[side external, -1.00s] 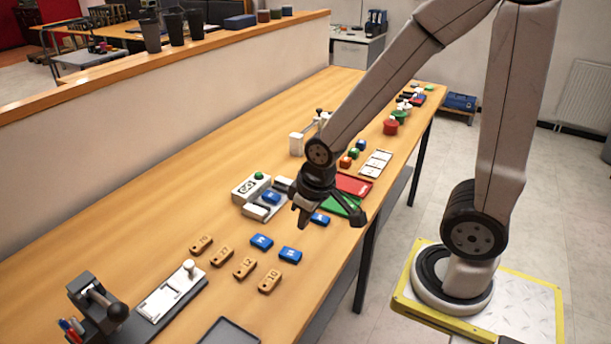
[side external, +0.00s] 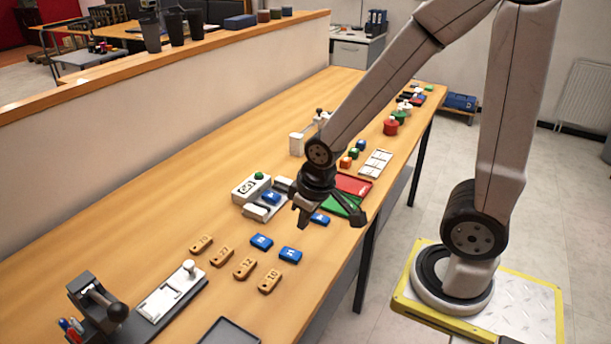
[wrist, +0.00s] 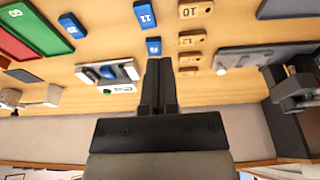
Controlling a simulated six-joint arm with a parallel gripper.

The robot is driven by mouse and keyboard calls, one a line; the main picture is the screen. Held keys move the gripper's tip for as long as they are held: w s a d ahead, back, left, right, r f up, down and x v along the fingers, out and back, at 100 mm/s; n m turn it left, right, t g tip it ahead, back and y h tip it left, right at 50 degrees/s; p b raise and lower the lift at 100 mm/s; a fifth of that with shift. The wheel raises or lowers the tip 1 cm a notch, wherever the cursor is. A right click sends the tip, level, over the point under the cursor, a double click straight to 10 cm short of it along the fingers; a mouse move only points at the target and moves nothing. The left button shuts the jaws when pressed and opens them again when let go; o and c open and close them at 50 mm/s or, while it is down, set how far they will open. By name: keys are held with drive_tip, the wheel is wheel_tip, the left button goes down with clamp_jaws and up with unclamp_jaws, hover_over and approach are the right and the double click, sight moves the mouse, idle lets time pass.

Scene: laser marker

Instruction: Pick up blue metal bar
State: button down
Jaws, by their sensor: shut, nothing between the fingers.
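Several blue metal bars with white markings lie flat on the wooden table. Two of them, a front bar (side external: 290,254) and a bar just behind it (side external: 262,241), lie in the side view left of my gripper (side external: 304,216). A third blue bar (side external: 320,219) lies close to my gripper and is partly hidden by it. Another blue bar (wrist: 145,14) shows above that.
Several wooden numbered tags (side external: 245,268) lie left of the blue bars. A green tray (side external: 343,205) and a red tray (side external: 353,185) are behind my gripper. A clamp fixture (side external: 98,305) stands at the lower left. The table between has free room.

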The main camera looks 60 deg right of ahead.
drive_tip(key=c, duration=0.5)
unclamp_jaws()
